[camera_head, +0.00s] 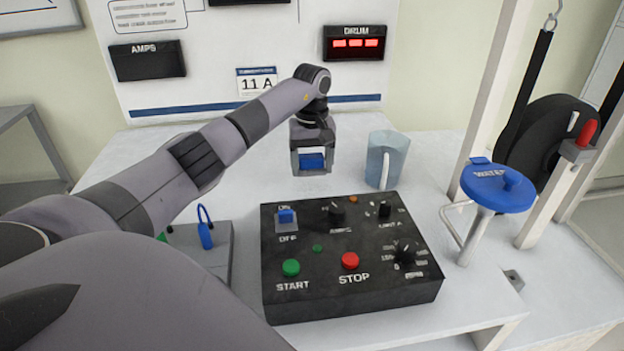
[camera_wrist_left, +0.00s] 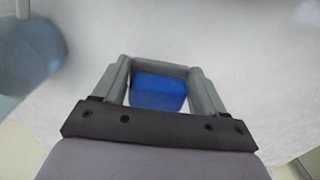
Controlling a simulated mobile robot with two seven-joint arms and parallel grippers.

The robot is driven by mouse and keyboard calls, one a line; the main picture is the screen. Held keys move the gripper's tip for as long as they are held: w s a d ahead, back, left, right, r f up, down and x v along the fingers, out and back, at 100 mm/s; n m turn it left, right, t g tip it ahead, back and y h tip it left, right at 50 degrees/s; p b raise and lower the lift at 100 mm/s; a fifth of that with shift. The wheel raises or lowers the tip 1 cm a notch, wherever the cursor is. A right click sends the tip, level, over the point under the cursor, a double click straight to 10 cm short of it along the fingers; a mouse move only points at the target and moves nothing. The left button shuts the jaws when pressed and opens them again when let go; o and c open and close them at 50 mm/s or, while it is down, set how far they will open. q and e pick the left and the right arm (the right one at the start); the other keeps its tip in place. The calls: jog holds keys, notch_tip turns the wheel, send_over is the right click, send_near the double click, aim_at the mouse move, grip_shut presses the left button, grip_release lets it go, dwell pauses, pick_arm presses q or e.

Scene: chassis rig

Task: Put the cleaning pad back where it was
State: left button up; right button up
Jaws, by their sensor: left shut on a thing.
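The cleaning pad seems to be the blue block (camera_head: 313,161) between the fingers of my left gripper (camera_head: 312,168). In the left wrist view the blue pad (camera_wrist_left: 158,92) sits between the two grey fingers of the gripper (camera_wrist_left: 160,80), which is shut on it. The gripper points down over the white table, behind the black control box and left of the pale blue jug. I cannot tell whether the pad touches the table. My right gripper is not in view.
The black control box (camera_head: 345,290) with buttons and knobs stands in front. A pale blue jug (camera_head: 378,160) stands close to the gripper's right. A grey stand with a blue-handled item (camera_head: 206,235) is at the left. A blue WATER lid (camera_head: 497,186) is at the right.

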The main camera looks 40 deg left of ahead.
aim_at(312, 170)
pick_arm(q)
jog(key=shift+f, duration=2.1)
jog(key=shift+f, duration=0.15)
jog(key=o, duration=1.1)
notch_tip(312, 170, up, 12)
jog(key=shift+r+p, duration=0.2)
jog(key=shift+p, duration=0.1)
